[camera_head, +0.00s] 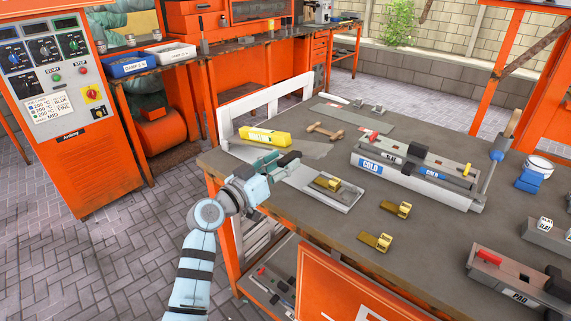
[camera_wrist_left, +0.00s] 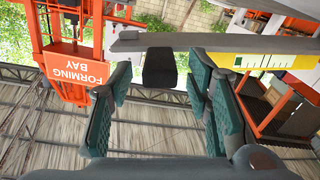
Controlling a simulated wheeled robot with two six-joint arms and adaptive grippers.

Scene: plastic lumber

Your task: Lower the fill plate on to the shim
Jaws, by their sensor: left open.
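My left gripper (camera_head: 279,161) is over the near left part of the bench with its fingers apart. In the left wrist view, its teal fingers (camera_wrist_left: 160,75) stand open on either side of a black block (camera_wrist_left: 158,68), with gaps visible. The block projects from a long grey bar (camera_wrist_left: 225,42), which may be the fill plate. A long grey piece (camera_head: 345,197) with a brass part (camera_head: 326,183) on it extends right from the gripper in the head view. I cannot tell which piece is the shim. My right gripper is not in view.
A yellow box (camera_head: 264,136) lies just behind the left gripper. A grey mould labelled COLD (camera_head: 418,190) stands to the right. Two loose brass pieces (camera_head: 396,209) (camera_head: 376,242) lie in front of it. A wooden piece (camera_head: 325,131) lies behind. Some bench surface is clear.

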